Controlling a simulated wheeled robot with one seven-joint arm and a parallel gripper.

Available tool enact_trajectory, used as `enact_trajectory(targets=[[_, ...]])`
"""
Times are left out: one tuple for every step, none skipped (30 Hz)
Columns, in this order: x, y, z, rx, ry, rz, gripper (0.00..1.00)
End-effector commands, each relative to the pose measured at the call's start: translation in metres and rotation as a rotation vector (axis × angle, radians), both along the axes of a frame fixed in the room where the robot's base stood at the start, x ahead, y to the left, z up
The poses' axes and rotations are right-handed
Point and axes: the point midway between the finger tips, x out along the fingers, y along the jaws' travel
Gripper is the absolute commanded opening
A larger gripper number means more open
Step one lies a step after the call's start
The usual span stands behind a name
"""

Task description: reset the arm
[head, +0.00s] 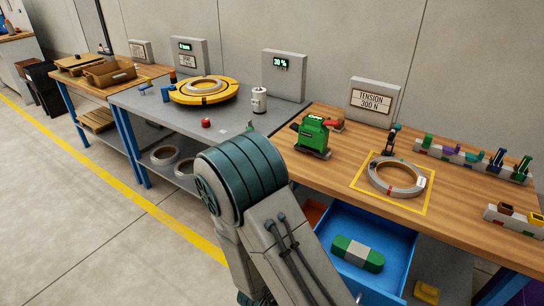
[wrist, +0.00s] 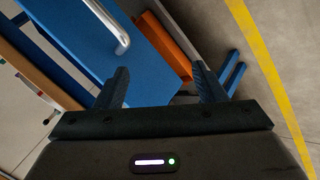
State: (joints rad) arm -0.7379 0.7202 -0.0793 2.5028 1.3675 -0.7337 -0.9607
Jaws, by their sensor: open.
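My arm rises in the lower middle of the head view, in front of the benches. Its end is out of that frame or hidden behind my own links. In the wrist view my gripper (wrist: 160,88) is open, its two dark fingers apart with nothing between them. Beyond the fingers are the blue drawer front (wrist: 115,45) with a silver handle (wrist: 108,25), an orange panel (wrist: 168,48) and the floor. In the head view the blue drawer (head: 368,240) is pulled out, and a green and white block (head: 357,253) lies in it.
The wooden bench (head: 455,205) holds a green tool (head: 313,134), a strapped coil (head: 396,177) inside a yellow square, and racks of coloured parts (head: 475,160). The grey bench (head: 230,122) carries a yellow turntable (head: 204,91). Open floor (head: 70,220) lies at left.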

Motion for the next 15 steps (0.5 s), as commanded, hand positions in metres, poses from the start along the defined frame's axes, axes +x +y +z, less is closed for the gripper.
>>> enact_trajectory(targets=[[0.010,0.010,0.019,0.103,-0.008,-0.011,0.64],[0.014,0.017,0.027,0.163,-0.007,-0.013,0.64],[0.019,0.025,0.038,0.237,-0.006,-0.015,0.64],[0.023,0.030,0.046,0.291,-0.003,-0.017,0.64],[0.026,0.035,0.056,0.343,-0.001,-0.017,0.64],[0.030,0.042,0.069,0.408,0.004,-0.015,0.64],[0.033,0.046,0.080,0.454,0.007,-0.015,0.64],[0.035,0.050,0.091,0.499,0.012,-0.013,0.64],[0.037,0.053,0.106,0.553,0.018,-0.011,0.64],[0.038,0.056,0.117,0.593,0.025,-0.009,0.64],[0.038,0.058,0.129,0.628,0.031,-0.006,0.64],[0.038,0.059,0.146,0.672,0.041,-0.003,0.64],[0.038,0.060,0.158,0.701,0.047,0.000,0.64],[0.037,0.060,0.170,0.728,0.055,0.005,0.64],[0.035,0.059,0.186,0.759,0.067,0.008,0.64]])
